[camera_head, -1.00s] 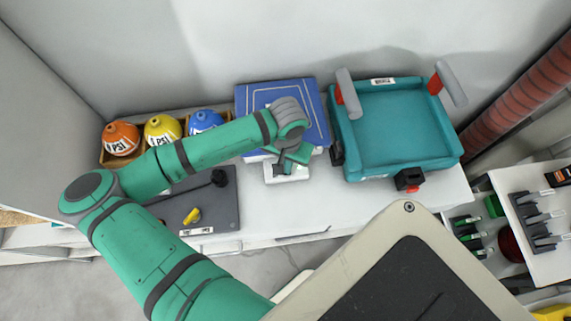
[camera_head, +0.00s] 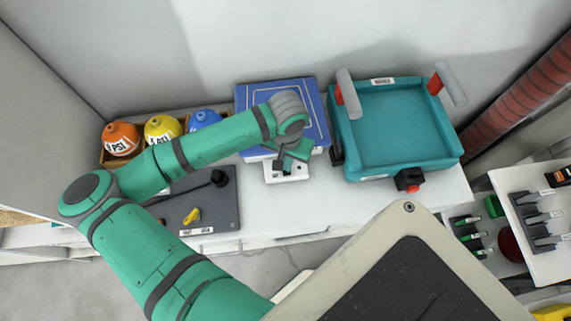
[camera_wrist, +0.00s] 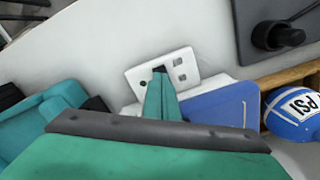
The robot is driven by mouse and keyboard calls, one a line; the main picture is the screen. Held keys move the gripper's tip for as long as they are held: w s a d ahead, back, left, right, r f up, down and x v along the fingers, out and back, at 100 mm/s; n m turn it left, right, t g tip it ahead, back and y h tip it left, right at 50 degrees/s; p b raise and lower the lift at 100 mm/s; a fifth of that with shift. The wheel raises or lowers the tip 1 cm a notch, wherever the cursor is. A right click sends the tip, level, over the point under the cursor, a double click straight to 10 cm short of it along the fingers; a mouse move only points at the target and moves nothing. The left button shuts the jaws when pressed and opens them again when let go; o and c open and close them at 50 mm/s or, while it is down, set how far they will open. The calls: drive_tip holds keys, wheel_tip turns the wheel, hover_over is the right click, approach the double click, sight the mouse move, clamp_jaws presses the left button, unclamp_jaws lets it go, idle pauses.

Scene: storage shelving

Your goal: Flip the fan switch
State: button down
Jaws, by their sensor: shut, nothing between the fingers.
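A small white switch panel (camera_head: 292,172) sits at the front of the blue box, in the middle of the counter. It also shows in the wrist view (camera_wrist: 182,61), with a dark round hole at one end and small square openings at the other. My gripper (camera_head: 283,164) is over this panel, pointing down at it. In the wrist view my gripper (camera_wrist: 160,74) is shut and empty, its tip over the middle of the panel and hiding that part. I cannot tell whether the tip touches the panel. The panel's label is too small to read for certain.
The blue box (camera_head: 314,100) lies behind the panel. A teal tray-like case (camera_head: 400,166) stands on the right. A dark grey panel (camera_head: 222,204) with a yellow knob (camera_head: 192,215) is on the left. Orange, yellow and blue balls sit in a wooden crate behind it.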

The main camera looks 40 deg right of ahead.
drive_tip(key=shift+r, duration=2.15)
